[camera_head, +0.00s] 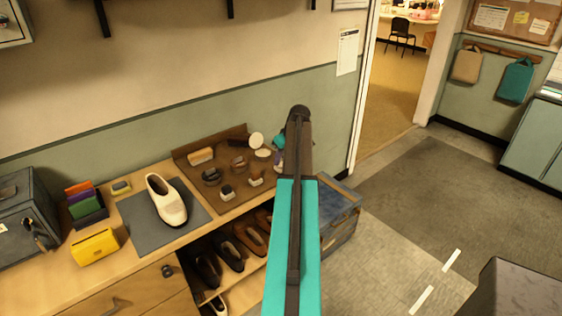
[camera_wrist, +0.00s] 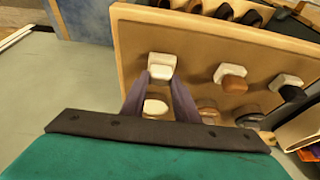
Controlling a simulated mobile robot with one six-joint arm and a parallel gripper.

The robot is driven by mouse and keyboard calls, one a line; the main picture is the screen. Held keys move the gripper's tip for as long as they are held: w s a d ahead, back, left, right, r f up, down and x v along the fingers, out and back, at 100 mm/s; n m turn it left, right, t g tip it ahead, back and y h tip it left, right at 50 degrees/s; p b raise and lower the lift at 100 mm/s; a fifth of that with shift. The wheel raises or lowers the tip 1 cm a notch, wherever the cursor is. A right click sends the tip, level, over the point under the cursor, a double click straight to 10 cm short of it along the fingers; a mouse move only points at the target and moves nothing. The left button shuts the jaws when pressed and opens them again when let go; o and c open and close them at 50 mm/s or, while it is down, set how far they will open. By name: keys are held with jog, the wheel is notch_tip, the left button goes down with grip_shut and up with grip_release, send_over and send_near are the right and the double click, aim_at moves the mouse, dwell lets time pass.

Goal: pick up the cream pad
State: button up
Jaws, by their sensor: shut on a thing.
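The cream pad (camera_wrist: 161,66), a small pale block with a lighter top, is between my fingertips at the shelf-side edge of the brown mat (camera_wrist: 195,60). My gripper (camera_wrist: 160,78) is shut on it, with one purple finger at each side. I cannot tell whether the pad touches the mat. In the head view my gripper (camera_head: 278,164) is at the mat's right end, and my arm hides the pad there.
A round cream piece (camera_wrist: 155,107) lies between the fingers, nearer the wrist. Other pads (camera_wrist: 232,76) and dark brown rounds (camera_wrist: 207,108) stand close by. A cream shoe (camera_head: 166,200) stands on a grey mat (camera_head: 135,222) to the left. Shoes (camera_head: 230,255) fill the shelf below.

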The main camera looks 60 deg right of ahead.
jog(key=shift+s+r+b, duration=0.1)
jog(key=shift+r+b, duration=0.75)
jog(key=shift+r, duration=0.75)
jog(key=s+a+b, duration=0.2)
jog(key=s+a, duration=0.2)
jog(key=s, duration=0.3)
jog(key=s+a+r+b, duration=0.1)
jog(key=s+a+b, duration=0.1)
jog(key=s, duration=0.5)
jog(key=shift+a+r, duration=0.3)
jog(key=shift+a, duration=0.6)
jog(key=shift+w, duration=0.1)
